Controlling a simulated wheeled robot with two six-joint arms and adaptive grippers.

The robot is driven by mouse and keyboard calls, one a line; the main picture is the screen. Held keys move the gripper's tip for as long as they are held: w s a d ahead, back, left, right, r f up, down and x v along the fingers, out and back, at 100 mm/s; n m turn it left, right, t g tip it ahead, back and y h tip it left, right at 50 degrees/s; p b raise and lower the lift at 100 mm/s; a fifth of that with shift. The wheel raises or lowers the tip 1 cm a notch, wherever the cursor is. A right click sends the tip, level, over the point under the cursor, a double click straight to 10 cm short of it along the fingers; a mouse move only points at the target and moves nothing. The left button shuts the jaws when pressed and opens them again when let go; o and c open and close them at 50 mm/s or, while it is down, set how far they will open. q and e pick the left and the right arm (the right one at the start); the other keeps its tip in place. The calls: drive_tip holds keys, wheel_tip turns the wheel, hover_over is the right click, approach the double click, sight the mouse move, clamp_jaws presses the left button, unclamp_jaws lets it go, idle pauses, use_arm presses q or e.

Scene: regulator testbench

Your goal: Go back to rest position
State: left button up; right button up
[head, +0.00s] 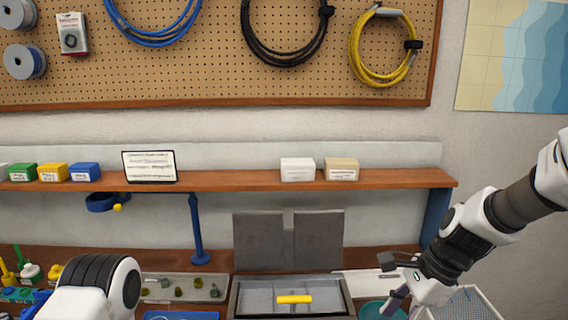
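My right arm comes in from the right side of the head view. Its gripper (391,281) points left, with one dark fingertip above and one below, spread apart. I see nothing between the fingers. It is over the right part of the bench, above a teal bowl (374,311). Of my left arm, only a white and black link shows at the bottom left; its gripper is out of view.
A tray with two open grey lids (288,240) holds a yellow bar (294,299). A grey parts tray (185,288) lies left of it. A white mesh basket (468,304) is below my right arm. A wooden shelf (240,181) with small boxes runs behind.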

drive_tip(key=s+d+f+g+b, duration=0.1)
drive_tip(key=s+f+g+b, duration=0.1)
drive_tip(key=s+f, duration=0.5)
drive_tip(key=s+f+g+h+b, duration=0.1)
drive_tip(key=s+f+g+b, duration=0.1)
drive_tip(key=f, duration=0.9)
drive_tip(key=s+d+f+g+b, duration=0.1)
drive_tip(key=s+f+b, duration=0.1)
drive_tip(key=s+f, duration=0.45)
drive_tip(key=s+d+f+n+h+b, duration=0.35)
drive_tip(key=s+f+n, duration=0.75)
drive_tip(key=s+f, duration=0.6)
drive_tip(key=w+f+n+t, duration=0.2)
drive_tip(key=w+n+t, duration=0.2)
drive_tip(key=w+n, duration=0.2)
drive_tip(key=shift+w+a, duration=0.15)
drive_tip(key=shift+w, duration=0.9)
